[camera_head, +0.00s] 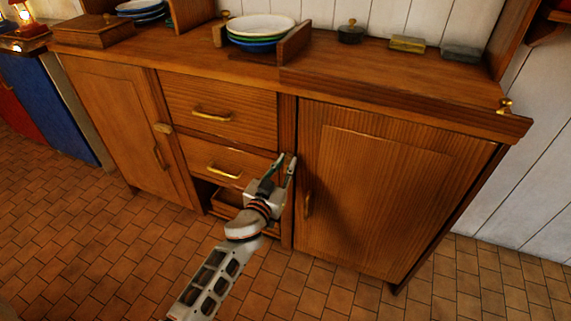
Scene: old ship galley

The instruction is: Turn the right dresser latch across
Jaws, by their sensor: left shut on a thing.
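The wooden dresser (400,95) fills the middle of the head view. My left gripper (286,160) is at the post between the drawers and the right door (400,190), near that door's upper left edge. It is shut on the right latch, which the fingers hide almost wholly, so I cannot tell its angle. The left latch (163,128), a small pale wooden piece, lies about level at the left door's (120,120) edge. My right gripper is not in view.
Two drawers with brass handles (212,114) are closed left of the gripper; an open recess (225,200) lies below them. Stacked plates (262,28), a small dark pot (350,33) and two small boxes (407,43) stand on top. The tiled floor (120,260) in front is clear.

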